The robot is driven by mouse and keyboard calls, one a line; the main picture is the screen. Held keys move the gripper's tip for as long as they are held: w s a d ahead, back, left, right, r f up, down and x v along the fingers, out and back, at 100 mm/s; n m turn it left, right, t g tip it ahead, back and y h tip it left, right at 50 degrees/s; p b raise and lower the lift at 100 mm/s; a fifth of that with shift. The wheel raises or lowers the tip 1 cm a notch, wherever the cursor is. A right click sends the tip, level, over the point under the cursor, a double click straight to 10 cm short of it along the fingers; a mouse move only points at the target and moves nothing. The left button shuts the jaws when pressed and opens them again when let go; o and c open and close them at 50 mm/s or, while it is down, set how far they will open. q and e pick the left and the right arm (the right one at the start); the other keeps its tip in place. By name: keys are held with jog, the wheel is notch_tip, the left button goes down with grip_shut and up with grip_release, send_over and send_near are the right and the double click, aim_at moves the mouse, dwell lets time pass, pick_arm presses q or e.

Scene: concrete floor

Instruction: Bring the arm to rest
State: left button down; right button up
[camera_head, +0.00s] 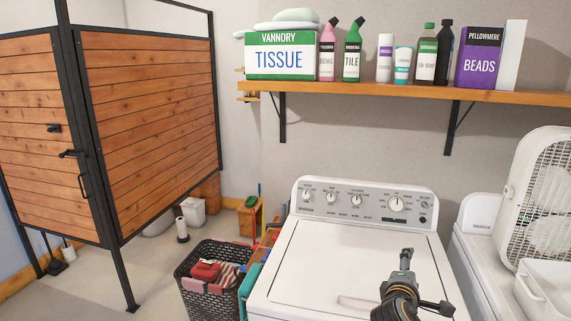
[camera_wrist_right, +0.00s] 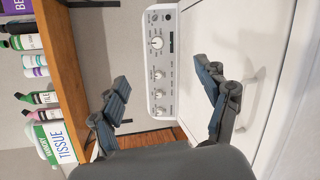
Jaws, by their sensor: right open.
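My right gripper (camera_head: 407,256) is over the lid of the white washing machine (camera_head: 320,262) in the head view. In the right wrist view its two fingers (camera_wrist_right: 164,84) are spread apart with nothing between them. The washer's control panel (camera_wrist_right: 157,62) shows beyond the fingers in that view. My right arm comes in from the bottom of the head view. My left gripper is not in view.
A wooden shelf (camera_head: 400,92) above the washer holds a tissue box (camera_head: 281,60), several bottles and a purple box (camera_head: 480,60). A laundry basket (camera_head: 205,295) stands left of the washer. A white fan (camera_head: 535,205) is at right. Open floor lies before the wooden stall (camera_head: 150,110).

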jog(key=s+a+f+m+g+y+b, duration=0.1)
jog(key=s+f+y, duration=0.1)
jog(key=f, duration=1)
jog(key=s+a+f+g+y+b, duration=0.1)
jog(key=s+f+g+b, duration=0.1)
jog(key=f, duration=1.1)
jog(key=s+a+f+m+g+y+b, duration=0.1)
jog(key=s+f+g, duration=0.1)
jog(key=s+f, duration=0.65)
jog(key=s+a+f+m+g+y+b, duration=0.1)
jog(key=s+f+m+y, duration=0.15)
jog(key=f, duration=1.05)
jog(key=s+a+f+m+g+b, duration=0.2)
jog(key=s+f+m+g+b, duration=0.1)
jog(key=s+f, duration=1.5)
pick_arm(q)
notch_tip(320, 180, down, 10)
jog(key=b, duration=0.1)
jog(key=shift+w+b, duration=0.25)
jog(key=shift+b, duration=0.15)
pick_arm(e)
jog(key=s+f+m+g+y, duration=0.1)
jog(key=s+f+m, duration=0.1)
jog(key=s, duration=1)
jog(key=s+f+m+g, duration=0.2)
jog(key=s+f+m, duration=0.1)
jog(key=s, duration=1)
jog(key=shift+a+f+y, duration=0.35)
jog(key=shift+a+f, duration=0.05)
jog(key=shift+f, duration=0.45)
